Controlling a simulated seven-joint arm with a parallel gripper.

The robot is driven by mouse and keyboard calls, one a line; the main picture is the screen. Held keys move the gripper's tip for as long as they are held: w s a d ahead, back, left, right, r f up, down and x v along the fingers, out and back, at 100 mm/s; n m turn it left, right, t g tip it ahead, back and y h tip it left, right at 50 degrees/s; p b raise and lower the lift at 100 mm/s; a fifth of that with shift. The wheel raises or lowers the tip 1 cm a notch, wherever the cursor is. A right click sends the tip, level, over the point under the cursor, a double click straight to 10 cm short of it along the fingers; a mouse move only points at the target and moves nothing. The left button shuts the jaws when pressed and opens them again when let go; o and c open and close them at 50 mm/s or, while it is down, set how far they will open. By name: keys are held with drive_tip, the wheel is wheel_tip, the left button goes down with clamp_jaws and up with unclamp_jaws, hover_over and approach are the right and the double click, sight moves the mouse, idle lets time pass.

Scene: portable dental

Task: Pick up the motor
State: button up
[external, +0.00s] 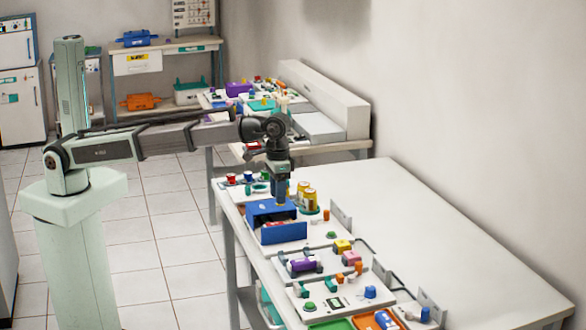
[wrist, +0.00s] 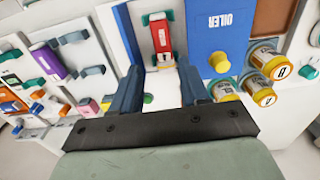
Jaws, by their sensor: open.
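My gripper (external: 281,190) points down just above an open blue box (external: 283,233) on the long white table. In the wrist view my gripper (wrist: 162,80) is open, its two dark blue fingers apart with nothing held between them. A red piece with a white label (wrist: 170,44) lies beyond the fingertips, by the blue panel marked OILER (wrist: 216,28). No part is clearly marked as the motor. A purple cylindrical piece with a pale label (wrist: 48,62) lies to the left; a purple piece (external: 304,265) also shows on a tray in the external view.
Yellow-capped jars (wrist: 259,90) stand close to the right of the fingers; they also show in the external view (external: 308,200). Trays with several small coloured parts (external: 340,290) fill the table's near left side. The table's right part (external: 450,250) is clear.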

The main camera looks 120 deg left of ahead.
sight(279, 223)
drive_tip(key=shift+a+f, duration=0.2)
drive_tip(key=shift+f, duration=4.6)
drive_tip(key=shift+c, duration=0.4)
clamp_jaws()
